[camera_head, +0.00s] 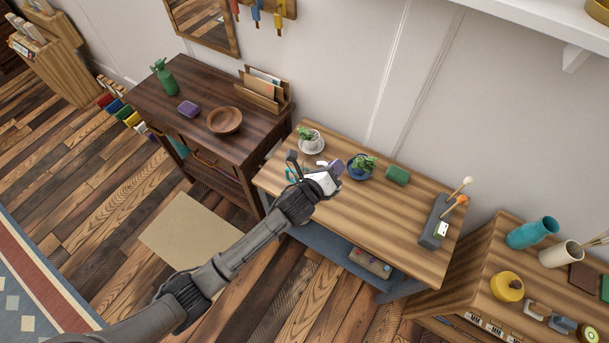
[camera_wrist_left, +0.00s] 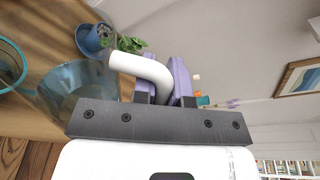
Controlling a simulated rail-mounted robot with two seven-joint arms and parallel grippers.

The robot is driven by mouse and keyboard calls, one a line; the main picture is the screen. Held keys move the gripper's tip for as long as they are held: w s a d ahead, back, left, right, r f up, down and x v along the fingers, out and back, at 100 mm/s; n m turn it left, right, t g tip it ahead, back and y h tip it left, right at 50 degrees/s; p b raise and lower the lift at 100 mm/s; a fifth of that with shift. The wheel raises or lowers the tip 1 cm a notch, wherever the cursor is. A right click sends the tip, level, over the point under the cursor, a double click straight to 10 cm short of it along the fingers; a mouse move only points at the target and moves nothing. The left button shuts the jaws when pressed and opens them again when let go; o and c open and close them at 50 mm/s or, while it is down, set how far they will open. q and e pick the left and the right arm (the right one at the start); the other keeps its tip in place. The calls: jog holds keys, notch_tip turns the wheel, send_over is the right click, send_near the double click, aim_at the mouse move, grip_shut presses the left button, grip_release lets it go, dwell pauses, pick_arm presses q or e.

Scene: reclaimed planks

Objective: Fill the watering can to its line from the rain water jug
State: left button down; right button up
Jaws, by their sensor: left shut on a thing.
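My left gripper (camera_head: 332,171) is over the middle table, its purple finger pads closed on a white curved handle (camera_wrist_left: 142,66). The handle belongs to a clear, bluish vessel (camera_wrist_left: 75,85), which looks like the rain water jug; my gripper mostly hides it in the head view. In the left wrist view, a clear vessel with a teal rim (camera_wrist_left: 13,68) stands apart from the jug at the left edge, only partly in frame. It may be the watering can; a bit of teal (camera_head: 291,174) shows left of my gripper in the head view. No fill line or water level is readable. My right gripper is not in view.
A plant in a blue pot (camera_head: 360,168) stands close to the right of my gripper, with a green block (camera_head: 397,175) beyond it. A plant in a white pot (camera_head: 311,141) is behind. A dark grey holder (camera_head: 436,225) is at the table's right; the table's middle front is clear.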

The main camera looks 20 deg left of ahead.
pick_arm(q)
jog(key=shift+a+r, duration=0.1)
dwell(0.8)
jog(key=shift+a+n+p, duration=0.1)
jog(key=shift+n+p, duration=0.2)
dwell(0.4)
jog(key=shift+w, duration=0.1)
dwell(0.4)
jog(key=shift+a+f+n, duration=0.2)
jog(key=shift+n, duration=0.1)
dwell(1.0)
jog(key=shift+w+d+f, duration=0.1)
jog(key=shift+f, duration=0.1)
dwell(0.8)
